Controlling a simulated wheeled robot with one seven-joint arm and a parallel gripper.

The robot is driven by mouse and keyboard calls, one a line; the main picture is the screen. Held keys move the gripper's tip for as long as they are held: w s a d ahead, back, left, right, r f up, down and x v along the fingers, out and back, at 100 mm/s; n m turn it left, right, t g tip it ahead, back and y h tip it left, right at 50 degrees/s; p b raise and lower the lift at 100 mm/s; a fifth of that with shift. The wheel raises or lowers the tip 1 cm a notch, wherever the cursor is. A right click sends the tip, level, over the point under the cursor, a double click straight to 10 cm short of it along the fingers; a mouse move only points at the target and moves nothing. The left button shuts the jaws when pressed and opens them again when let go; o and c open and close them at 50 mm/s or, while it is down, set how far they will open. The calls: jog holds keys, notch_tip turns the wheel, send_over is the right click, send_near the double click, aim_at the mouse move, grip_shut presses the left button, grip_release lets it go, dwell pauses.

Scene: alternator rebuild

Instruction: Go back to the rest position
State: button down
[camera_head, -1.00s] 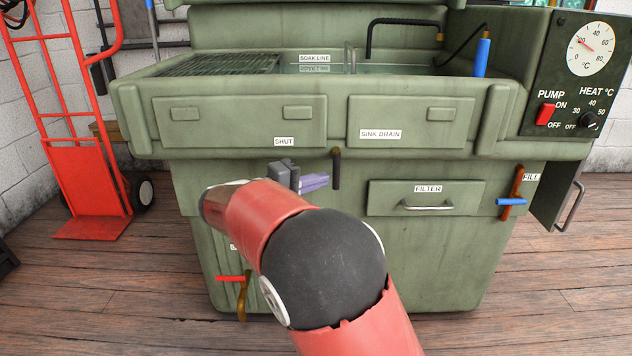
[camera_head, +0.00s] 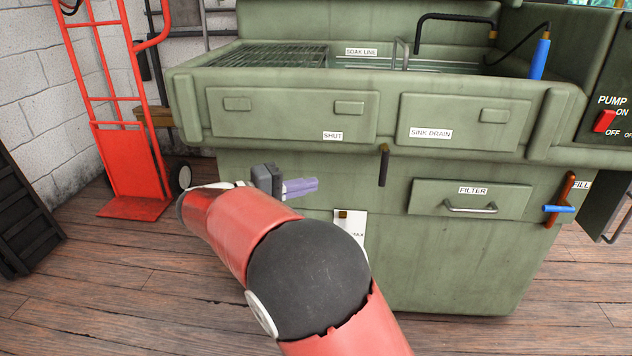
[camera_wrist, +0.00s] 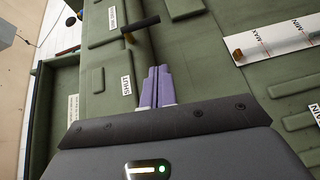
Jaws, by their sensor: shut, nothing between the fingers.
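My gripper (camera_head: 302,187) is in front of the green parts washer (camera_head: 300,113), below its upper panels. Its purple fingers lie together, shut and empty, pointing right in the head view. In the wrist view the gripper (camera_wrist: 158,72) shows its two purple fingers side by side with nothing between them. Beyond them are the washer's green front, the SHUT label (camera_wrist: 127,86) and a dark lever handle (camera_wrist: 141,24). I cannot tell from the frames whether the fingers touch the washer. My red arm hides part of the washer's lower front.
A red hand truck (camera_head: 128,160) stands left of the washer. A dark slatted object (camera_head: 25,215) is at the far left. Wooden floor is clear at lower left.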

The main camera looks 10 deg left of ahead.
jog(key=s+d+r+m+g+y+p, duration=0.1)
jog(key=s+d+g+y+p, duration=0.3)
jog(key=d, duration=0.7)
jog(key=s+d+r+m+g+y, duration=0.1)
jog(key=s+d+r+g+y, duration=0.1)
jog(key=s+d, duration=0.65)
jog(key=s+d+m+t+y+p, duration=0.1)
jog(key=s+d+m+y+p, duration=0.1)
jog(key=s+y, duration=0.2)
jog(key=s+d+m+t+y+p, duration=0.1)
jog(key=s+d+m+y+p, duration=0.1)
jog(key=s, duration=0.8)
jog(key=shift+s+d+f+y, duration=0.35)
jog(key=shift+d+f+y, duration=0.15)
jog(key=shift+y, duration=0.6)
